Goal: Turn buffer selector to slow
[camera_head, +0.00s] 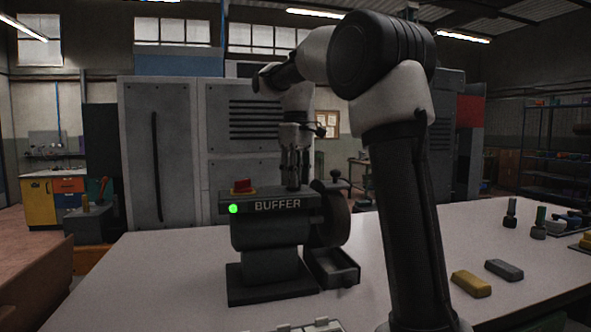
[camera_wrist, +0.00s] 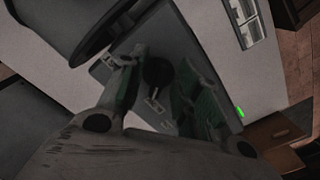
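The buffer (camera_head: 266,236) is a dark grey bench machine standing on the table, with a lit green lamp (camera_head: 233,209) and a BUFFER label on its front. My gripper (camera_head: 293,184) points down over the right part of its top, close to the surface. In the wrist view my gripper (camera_wrist: 164,70) has its two fingers apart. A round black knob (camera_wrist: 158,71), seemingly the selector, shows between them on the top face. I cannot tell whether the fingers touch it. Small pale labels (camera_wrist: 154,97) lie beside the knob, too blurred to read. In the head view the fingers hide the knob.
A red switch on a yellow plate (camera_head: 242,187) sits on the buffer's top left. A dark wheel (camera_head: 332,214) and an open tray (camera_head: 334,268) are at its right. Yellow (camera_head: 471,283) and grey (camera_head: 504,270) bars lie on the table (camera_head: 190,262) at right.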

